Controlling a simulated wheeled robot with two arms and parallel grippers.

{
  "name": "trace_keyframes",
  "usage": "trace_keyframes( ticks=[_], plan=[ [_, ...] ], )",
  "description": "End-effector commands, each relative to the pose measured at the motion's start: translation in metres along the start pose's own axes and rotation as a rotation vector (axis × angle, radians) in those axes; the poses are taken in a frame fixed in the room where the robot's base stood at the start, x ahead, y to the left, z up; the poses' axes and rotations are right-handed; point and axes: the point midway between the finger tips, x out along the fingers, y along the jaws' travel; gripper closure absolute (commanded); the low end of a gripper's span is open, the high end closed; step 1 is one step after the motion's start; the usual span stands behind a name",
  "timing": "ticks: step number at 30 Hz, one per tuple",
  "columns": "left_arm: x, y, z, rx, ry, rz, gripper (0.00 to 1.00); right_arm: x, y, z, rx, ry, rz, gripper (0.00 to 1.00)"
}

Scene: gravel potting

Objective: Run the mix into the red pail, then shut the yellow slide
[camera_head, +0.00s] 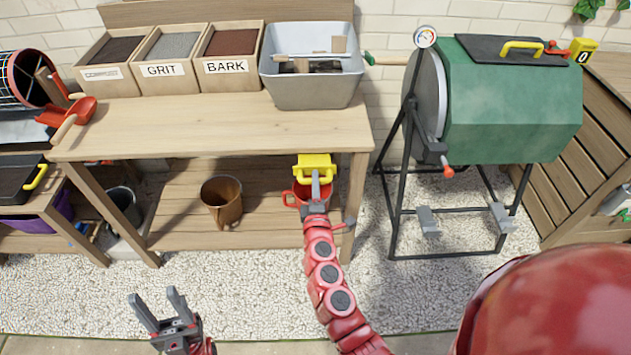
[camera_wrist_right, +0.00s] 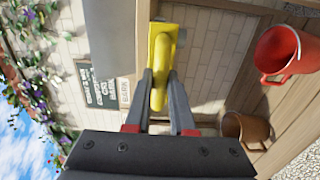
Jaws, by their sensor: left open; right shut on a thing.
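The yellow slide (camera_head: 315,162) sits below the right front part of the bench. My right gripper (camera_head: 318,187) is shut on its handle, and the right wrist view shows the yellow handle (camera_wrist_right: 159,75) between the fingers. The red pail (camera_head: 292,197) stands below on the lower shelf, partly hidden by my right gripper. It also shows in the right wrist view (camera_wrist_right: 275,55). No falling mix is visible, and I cannot tell how far open the slide is. My left gripper (camera_head: 157,303) is open and empty over the gravel at lower left.
A grey tub (camera_head: 315,92) stands on the bench above the slide, beside bins marked GRIT (camera_head: 167,77) and BARK (camera_head: 230,75). A brown pot (camera_head: 222,200) is on the lower shelf. A green drum (camera_head: 510,105) on a black frame stands to the right. The bench top is mostly clear.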

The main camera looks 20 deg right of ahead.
Motion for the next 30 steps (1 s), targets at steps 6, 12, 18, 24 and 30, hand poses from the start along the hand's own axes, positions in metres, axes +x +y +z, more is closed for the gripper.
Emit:
trace_keyframes(
  ticks=[6, 12, 18, 24, 30],
  plan=[
    [-0.001, 0.000, 0.000, 0.000, 0.000, 0.000, 0.47, -0.014, -0.003, -0.002, 0.000, 0.005, -0.005, 1.00],
    [-0.002, 0.000, 0.000, 0.000, 0.000, 0.000, 0.47, -0.017, -0.003, -0.001, 0.000, 0.003, -0.006, 1.00],
    [-0.002, 0.000, 0.000, 0.000, 0.000, 0.000, 0.47, -0.018, -0.004, -0.001, 0.000, 0.003, -0.006, 1.00],
    [-0.004, 0.000, 0.001, 0.000, 0.000, 0.000, 0.47, -0.025, -0.003, -0.002, 0.001, 0.003, -0.005, 1.00],
    [-0.004, 0.000, 0.001, 0.000, 0.000, 0.000, 0.47, -0.026, -0.002, -0.002, 0.002, 0.003, -0.005, 1.00]
  ],
)
